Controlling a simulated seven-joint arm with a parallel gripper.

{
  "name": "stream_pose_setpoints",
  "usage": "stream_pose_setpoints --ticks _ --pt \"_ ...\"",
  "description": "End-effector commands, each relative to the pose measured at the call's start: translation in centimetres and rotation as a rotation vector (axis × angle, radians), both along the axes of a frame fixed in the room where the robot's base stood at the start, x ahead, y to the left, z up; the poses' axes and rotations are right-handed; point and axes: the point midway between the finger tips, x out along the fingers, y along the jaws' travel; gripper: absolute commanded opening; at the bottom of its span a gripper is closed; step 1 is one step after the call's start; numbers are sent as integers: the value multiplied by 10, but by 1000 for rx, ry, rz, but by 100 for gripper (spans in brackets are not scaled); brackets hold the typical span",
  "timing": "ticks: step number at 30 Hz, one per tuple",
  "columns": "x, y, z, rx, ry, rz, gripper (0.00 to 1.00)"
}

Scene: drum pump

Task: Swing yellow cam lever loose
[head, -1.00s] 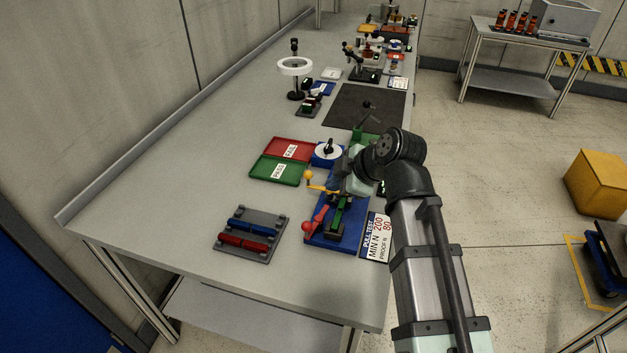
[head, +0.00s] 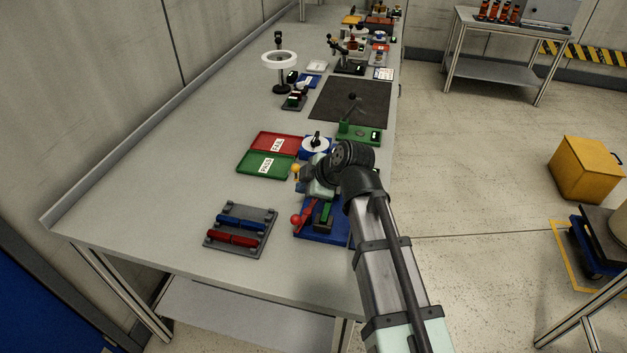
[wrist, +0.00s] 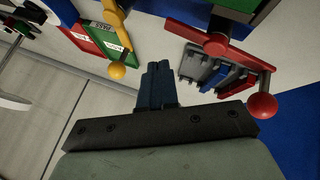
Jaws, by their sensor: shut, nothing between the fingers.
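The yellow cam lever (wrist: 111,22) shows in the wrist view at upper left, ending in a yellow ball knob (wrist: 117,70). In the head view only its yellow knob (head: 296,168) shows clearly; my gripper hides most of the rest. My gripper (wrist: 158,68) is shut and empty, its dark fingertips between the yellow knob and the red lever in the wrist view, apart from both in the picture. A red lever (wrist: 220,42) with a red ball knob (wrist: 262,105) is to the right. The levers belong to a fixture on a blue base (head: 318,235).
A red FAIL tray (head: 277,143) and green PASS tray (head: 265,165) lie beyond the fixture. A grey rack (head: 240,230) with blue and red bars is to its left. A white round dial (head: 316,143) stands close behind. Bare tabletop (head: 150,190) is free at left.

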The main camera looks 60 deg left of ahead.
Motion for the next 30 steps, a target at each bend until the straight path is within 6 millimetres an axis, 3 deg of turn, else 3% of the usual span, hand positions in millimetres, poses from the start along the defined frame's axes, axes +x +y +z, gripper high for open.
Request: stream_pose_setpoints --ticks 1,9,30 --pt "-1 6 -7 -2 1 1 0" --pt "11 35 2 -1 -1 0 0" --pt "13 41 3 0 -1 -16 0"
